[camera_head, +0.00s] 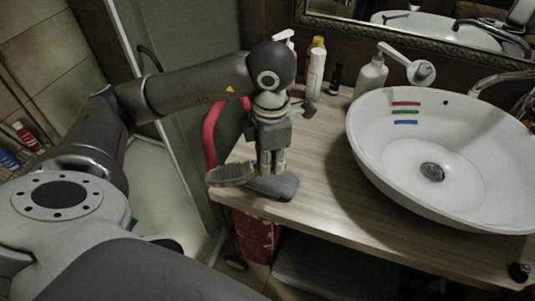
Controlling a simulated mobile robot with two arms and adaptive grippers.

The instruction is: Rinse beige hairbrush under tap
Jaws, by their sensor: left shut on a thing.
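The beige hairbrush (232,174) is at the left front edge of the wooden counter, its bristled head pointing left. My left gripper (271,170) points down over the counter and is shut on the brush, just right of the bristled head. A dark grey flat piece (274,188) lies below the fingertips; I cannot tell whether it belongs to the brush. The tap (502,78) is at the right edge, over the far rim of the white vessel basin (390,151). My right gripper is not in view.
A white pump bottle (371,75), a white bottle (315,74) and a small dark bottle (335,79) stand at the back of the counter. A round-headed white thing (421,72) is by the basin rim. Bare counter (325,160) lies between gripper and basin.

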